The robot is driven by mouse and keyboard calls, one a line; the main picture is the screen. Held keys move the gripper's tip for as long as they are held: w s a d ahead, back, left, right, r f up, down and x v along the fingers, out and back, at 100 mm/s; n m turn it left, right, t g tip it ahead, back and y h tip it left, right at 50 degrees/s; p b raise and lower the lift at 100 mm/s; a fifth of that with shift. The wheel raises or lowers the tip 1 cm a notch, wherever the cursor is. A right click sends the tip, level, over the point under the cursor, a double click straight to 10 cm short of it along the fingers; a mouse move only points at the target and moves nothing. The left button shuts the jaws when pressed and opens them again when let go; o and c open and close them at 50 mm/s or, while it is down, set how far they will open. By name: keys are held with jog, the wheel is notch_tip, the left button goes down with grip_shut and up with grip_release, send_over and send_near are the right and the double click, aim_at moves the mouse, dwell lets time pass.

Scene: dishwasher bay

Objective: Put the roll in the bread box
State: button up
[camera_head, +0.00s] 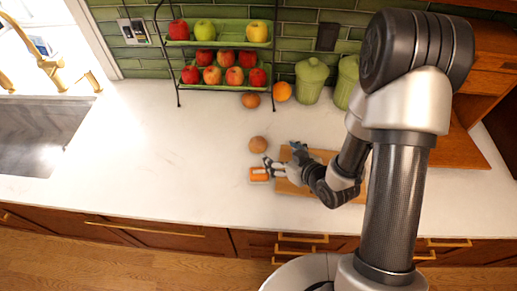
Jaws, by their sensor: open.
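A round brown roll-like thing (258,145) lies on the white counter, just beyond and left of my gripper. A similar brown round thing (250,100) lies farther back below the fruit rack; I cannot tell for certain which is the roll. My gripper (268,167) is open, low over the counter at the left edge of a wooden board. A small orange-and-white item (259,174) is by its fingertips; I cannot tell whether they touch. A wooden box-like piece (459,148) at the right, partly hidden by my arm, may be the bread box.
The wooden board (286,187) lies under my wrist. A two-tier rack (179,88) holds apples. An orange (282,91) and green lidded jars (310,80) stand at the back. A sink (40,130) is at the left. The left-middle counter (160,150) is clear.

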jog(key=shift+w+a+f+b, duration=0.3)
jog(key=shift+f+b, duration=0.3)
jog(key=shift+b, duration=2.3)
jog(key=shift+w+f+b, duration=0.1)
jog(key=shift+b, duration=0.5)
jog(key=b, duration=0.4)
send_near(260, 143)
jog(key=x, duration=0.4)
jog(key=shift+f, duration=0.25)
jog(key=b+x, duration=0.2)
jog(key=x, duration=0.4)
jog(key=shift+a, duration=0.15)
jog(key=shift+c, duration=0.4)
jog(key=c, duration=0.8)
jog(key=shift+r, duration=0.1)
